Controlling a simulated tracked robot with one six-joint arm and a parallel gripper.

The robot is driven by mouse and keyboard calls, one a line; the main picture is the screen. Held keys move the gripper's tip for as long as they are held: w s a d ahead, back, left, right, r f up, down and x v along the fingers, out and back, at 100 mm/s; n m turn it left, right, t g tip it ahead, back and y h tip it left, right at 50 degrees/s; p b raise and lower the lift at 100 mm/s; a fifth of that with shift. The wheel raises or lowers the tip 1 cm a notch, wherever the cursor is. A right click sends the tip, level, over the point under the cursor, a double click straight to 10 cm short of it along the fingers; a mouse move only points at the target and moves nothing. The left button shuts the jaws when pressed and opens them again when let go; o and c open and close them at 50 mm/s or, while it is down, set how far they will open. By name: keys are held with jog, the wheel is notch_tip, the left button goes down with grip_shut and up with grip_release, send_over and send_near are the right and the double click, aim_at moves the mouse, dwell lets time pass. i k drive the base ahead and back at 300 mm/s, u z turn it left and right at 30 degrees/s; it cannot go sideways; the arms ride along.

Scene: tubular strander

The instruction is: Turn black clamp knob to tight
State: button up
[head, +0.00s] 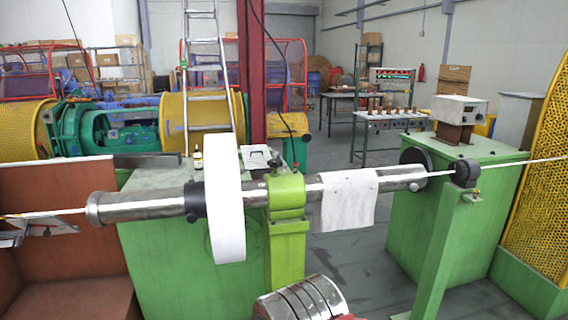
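A small black clamp knob (275,168) stands on top of the bright green clamp block (287,192), which sits around the long steel tube (150,205). The knob is small in this view, so I cannot tell how tight it is. A large white disc (226,198) is on the tube just left of the block, with a black collar (195,200) beside it. A white cloth (348,200) hangs over the tube to the right of the block. My gripper is not in view, and nothing is seen touching the knob.
A green cabinet (160,250) stands behind and below the tube, with a small bottle (197,158) on top. A green machine stand (450,190) is at the right, beside a yellow mesh guard (540,170). A ribbed metal cylinder (305,300) is at the bottom. A ladder (205,70) stands behind.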

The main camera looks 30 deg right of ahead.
aim_at(275, 163)
jog(key=k, duration=0.75)
jog(key=z, duration=0.3)
jog(key=i, duration=0.7)
jog(key=z, duration=0.45)
jog(key=i, duration=1.45)
jog(key=u, duration=0.2)
